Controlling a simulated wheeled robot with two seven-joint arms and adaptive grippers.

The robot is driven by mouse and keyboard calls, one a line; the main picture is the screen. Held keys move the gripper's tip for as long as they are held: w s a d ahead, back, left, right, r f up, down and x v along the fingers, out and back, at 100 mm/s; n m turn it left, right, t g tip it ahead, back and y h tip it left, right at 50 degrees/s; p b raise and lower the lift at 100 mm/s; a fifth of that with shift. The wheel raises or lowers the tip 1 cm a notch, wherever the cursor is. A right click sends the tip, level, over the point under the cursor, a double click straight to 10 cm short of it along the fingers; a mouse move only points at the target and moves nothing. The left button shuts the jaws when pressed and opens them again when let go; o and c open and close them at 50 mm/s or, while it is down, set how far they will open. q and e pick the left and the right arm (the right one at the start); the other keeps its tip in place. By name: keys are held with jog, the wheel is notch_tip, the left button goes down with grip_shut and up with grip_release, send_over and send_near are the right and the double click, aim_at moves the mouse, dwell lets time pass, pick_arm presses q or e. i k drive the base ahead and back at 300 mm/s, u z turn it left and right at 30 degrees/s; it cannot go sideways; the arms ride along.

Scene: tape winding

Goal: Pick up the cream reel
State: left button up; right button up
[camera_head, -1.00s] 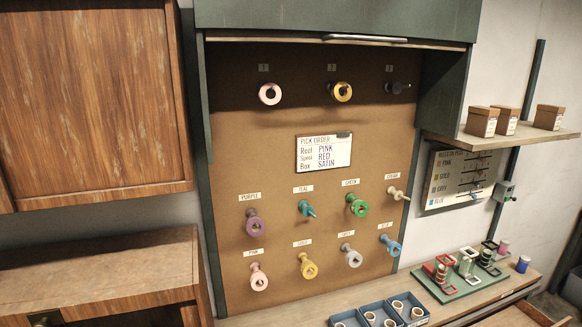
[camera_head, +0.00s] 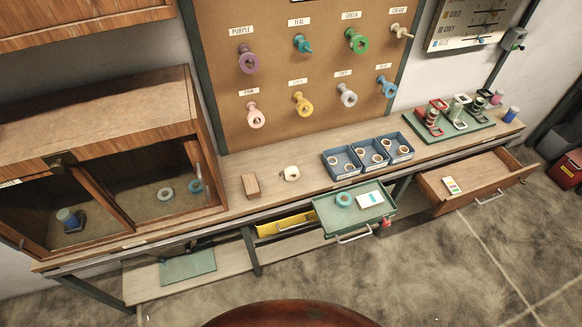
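A cream reel (camera_head: 291,174) lies on the wooden bench top, between a small brown block and the blue trays. On the pegboard, the peg under the CREAM label (camera_head: 401,31) shows a cream peg with no wide ring on it that I can make out. Neither of my grippers is in view.
The brown block (camera_head: 251,185) is left of the reel; blue trays (camera_head: 345,173) with cream rings stand to its right. A green drawer (camera_head: 325,221) and a wooden drawer (camera_head: 468,202) stick out in front. The cabinet (camera_head: 117,117) stands left. Bench around the reel is clear.

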aim_at(292, 173)
jog(key=u, duration=3.35)
jog(key=k, duration=1.4)
jog(key=z, duration=1.7)
